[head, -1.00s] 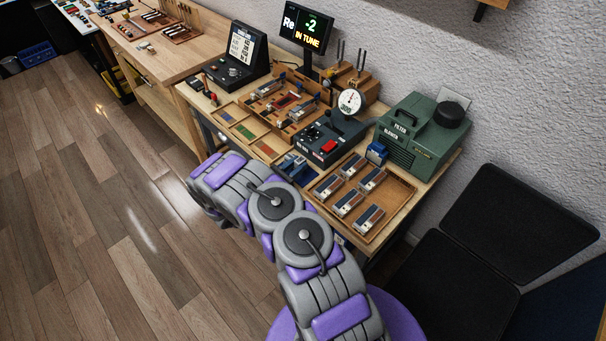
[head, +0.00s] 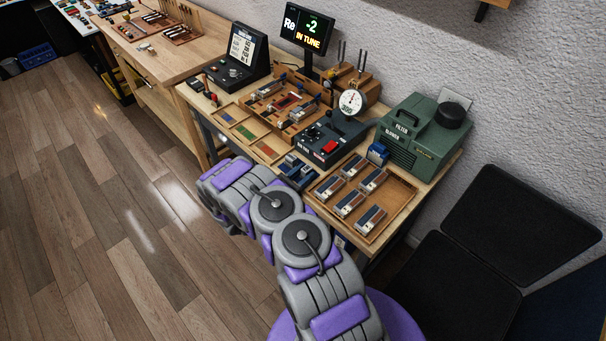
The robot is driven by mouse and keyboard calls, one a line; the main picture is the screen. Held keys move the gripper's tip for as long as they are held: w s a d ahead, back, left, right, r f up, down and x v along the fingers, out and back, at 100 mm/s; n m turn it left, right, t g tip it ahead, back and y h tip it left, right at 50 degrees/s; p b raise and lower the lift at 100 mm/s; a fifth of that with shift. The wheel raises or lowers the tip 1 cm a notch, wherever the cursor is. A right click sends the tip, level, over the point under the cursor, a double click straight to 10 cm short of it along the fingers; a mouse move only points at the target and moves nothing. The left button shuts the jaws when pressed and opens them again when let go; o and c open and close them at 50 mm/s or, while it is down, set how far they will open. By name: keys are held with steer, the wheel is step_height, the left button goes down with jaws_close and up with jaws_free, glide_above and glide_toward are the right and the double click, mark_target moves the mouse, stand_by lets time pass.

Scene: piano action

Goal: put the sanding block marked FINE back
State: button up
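I cannot pick out a sanding block marked FINE; no such marking is readable in the head view. I cannot tell whether these patches are blocks or coloured floors. A small blue block-like thing (head: 377,153) stands beside the green blower. A dark blue rack (head: 297,171) lies near the front edge, just beyond my arm. My arm reaches over the floor in front of the bench. My gripper is hidden behind the arm's far links.
A wooden tray (head: 392,219) with several grey-and-brown blocks lies at the right. A dark control box (head: 327,142) with a dial gauge (head: 351,102) stands behind the blue rack. The green filter blower (head: 418,137) stands at the right back. Floor left of my arm is clear.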

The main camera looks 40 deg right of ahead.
steer(key=shift+o, duration=1)
steer(key=shift+a, duration=0.15)
steer(key=a+p, duration=0.2)
steer(key=a, duration=1)
steer(key=s+d+r+m+g+y, duration=0.1)
steer(key=s+r+m+g+y, duration=0.35)
steer(key=r, duration=0.75)
steer(key=s+d+r+m+g+y, duration=0.1)
steer(key=s+r+m+g+y, duration=0.1)
steer(key=s+r+m+g, duration=0.55)
steer(key=s+a+r+m+t+y, duration=0.3)
steer(key=s+a+r+y, duration=0.3)
steer(key=s+a, duration=0.4)
steer(key=s+a+r+m+t+y, duration=0.3)
steer(key=s+a+r+t+y, duration=0.2)
steer(key=s+a, duration=0.5)
steer(key=shift+s+a+r+m+t+y, duration=0.4)
steer(key=shift+s+y, duration=0.25)
steer(key=shift+y, duration=0.1)
